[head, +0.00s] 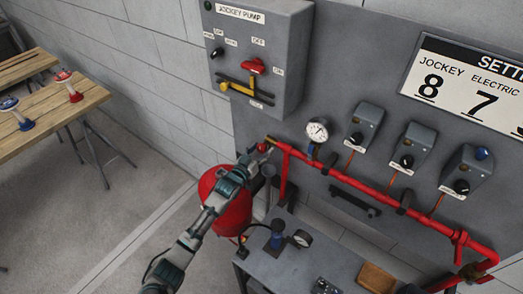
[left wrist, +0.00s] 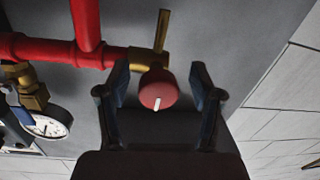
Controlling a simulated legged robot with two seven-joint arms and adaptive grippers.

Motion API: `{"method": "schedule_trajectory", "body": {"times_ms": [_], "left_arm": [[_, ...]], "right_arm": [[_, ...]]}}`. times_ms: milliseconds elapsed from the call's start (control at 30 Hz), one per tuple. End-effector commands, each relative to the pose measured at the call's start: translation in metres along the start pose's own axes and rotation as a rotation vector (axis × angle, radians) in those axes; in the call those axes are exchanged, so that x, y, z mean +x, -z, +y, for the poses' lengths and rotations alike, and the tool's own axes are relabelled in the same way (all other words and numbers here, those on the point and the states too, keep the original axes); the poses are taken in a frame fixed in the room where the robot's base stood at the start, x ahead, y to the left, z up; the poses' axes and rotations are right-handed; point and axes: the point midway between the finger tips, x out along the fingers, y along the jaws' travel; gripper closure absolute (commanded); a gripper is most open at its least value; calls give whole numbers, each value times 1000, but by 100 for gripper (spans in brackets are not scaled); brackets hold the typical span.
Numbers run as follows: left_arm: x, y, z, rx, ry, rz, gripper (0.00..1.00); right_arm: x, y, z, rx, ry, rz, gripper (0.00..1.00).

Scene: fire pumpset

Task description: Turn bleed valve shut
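The bleed valve has a round red knob (left wrist: 157,90) with a white mark and a brass body (left wrist: 148,56) at the end of the red pipe. In the head view the small red knob (head: 263,147) sits at the pipe's left end, partly hidden by my gripper. My left gripper (head: 256,156) is right at it. In the left wrist view, my left gripper's fingers (left wrist: 161,84) stand open on either side of the knob, with a visible gap on both sides. My right gripper is not in view.
A pressure gauge (head: 317,130) and the red pipe (head: 350,182) run beside the valve on the grey panel. The jockey pump box (head: 258,50) is above. A red tank (head: 226,203) stands below, near my left arm. A grey bench (head: 300,268) is at the bottom; a wooden table (head: 60,105) is far left.

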Motion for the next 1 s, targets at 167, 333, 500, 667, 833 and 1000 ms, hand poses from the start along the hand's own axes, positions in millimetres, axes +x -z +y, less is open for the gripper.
{"method": "schedule_trajectory", "body": {"times_ms": [167, 333, 500, 667, 833, 1000], "left_arm": [[-1, 3, 1, 0, -1, 5, 34], [-17, 2, 0, 0, -1, 5, 34], [-54, 1, 0, 1, 0, 4, 34], [-88, 0, 0, 1, -1, 2, 34], [-111, -2, -1, -1, 0, 0, 34], [-118, -1, -1, -1, 0, 0, 34]], "right_arm": [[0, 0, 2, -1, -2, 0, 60], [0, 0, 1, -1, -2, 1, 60], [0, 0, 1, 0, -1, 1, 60], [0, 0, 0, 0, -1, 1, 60], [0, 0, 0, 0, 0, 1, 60], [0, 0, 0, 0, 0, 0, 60]]}}
